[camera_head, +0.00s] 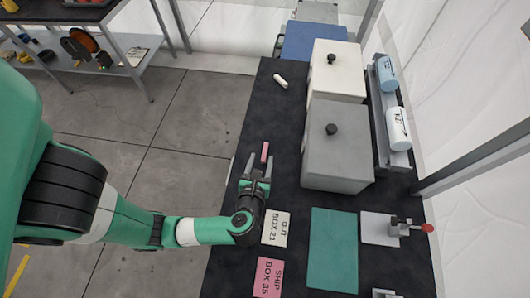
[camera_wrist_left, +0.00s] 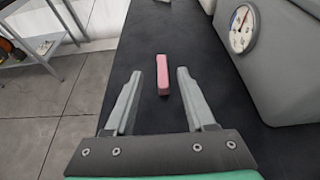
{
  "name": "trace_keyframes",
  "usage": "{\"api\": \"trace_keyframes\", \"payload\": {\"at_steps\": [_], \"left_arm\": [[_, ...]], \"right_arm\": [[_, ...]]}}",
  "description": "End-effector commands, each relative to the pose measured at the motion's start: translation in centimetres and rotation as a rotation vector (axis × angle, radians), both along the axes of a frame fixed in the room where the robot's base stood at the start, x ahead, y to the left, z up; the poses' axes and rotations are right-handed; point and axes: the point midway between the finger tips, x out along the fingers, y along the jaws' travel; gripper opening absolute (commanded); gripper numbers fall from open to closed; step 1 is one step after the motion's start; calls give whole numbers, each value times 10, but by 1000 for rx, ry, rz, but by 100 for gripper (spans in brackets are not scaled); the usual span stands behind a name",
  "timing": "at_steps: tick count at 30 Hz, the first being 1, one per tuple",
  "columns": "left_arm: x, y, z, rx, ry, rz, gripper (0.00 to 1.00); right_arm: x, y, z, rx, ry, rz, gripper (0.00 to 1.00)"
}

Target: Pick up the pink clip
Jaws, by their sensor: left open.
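The pink clip (camera_head: 265,152) is a small pink bar lying on the dark table near its left edge. It also shows in the left wrist view (camera_wrist_left: 162,75), beyond the fingertips and roughly midway between their lines. My left gripper (camera_head: 258,168) is open and empty, with its fingers pointing toward the clip. In the left wrist view the two grey fingers (camera_wrist_left: 159,73) stand apart on either side, and the clip appears untouched. My right gripper is not in view.
A grey lidded box (camera_head: 338,160) and a white lidded box (camera_head: 337,75) stand right of the clip. A white piece (camera_head: 281,81) lies farther back. Label cards (camera_head: 275,229), a pink card (camera_head: 268,278) and a green mat (camera_head: 333,250) lie nearer. Table around the clip is clear.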

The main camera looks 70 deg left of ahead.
Motion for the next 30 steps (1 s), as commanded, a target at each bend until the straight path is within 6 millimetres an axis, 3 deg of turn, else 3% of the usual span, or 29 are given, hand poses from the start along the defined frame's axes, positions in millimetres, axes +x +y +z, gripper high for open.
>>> {"api": "trace_keyframes", "payload": {"at_steps": [3, 10, 18, 25, 26, 30], "left_arm": [[6, 12, -7, 1, 1, 3, 55], [11, 20, -12, 0, -1, 3, 55], [29, 52, -30, 1, -1, 2, 55], [31, 55, -30, 0, -1, -2, 55], [31, 54, -30, 0, 0, -1, 53], [31, 54, -30, 1, -1, -1, 28]], "right_arm": [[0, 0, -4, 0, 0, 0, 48], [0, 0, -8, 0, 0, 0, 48], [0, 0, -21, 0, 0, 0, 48], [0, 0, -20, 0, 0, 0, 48], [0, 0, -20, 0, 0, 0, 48], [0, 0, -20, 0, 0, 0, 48]]}}
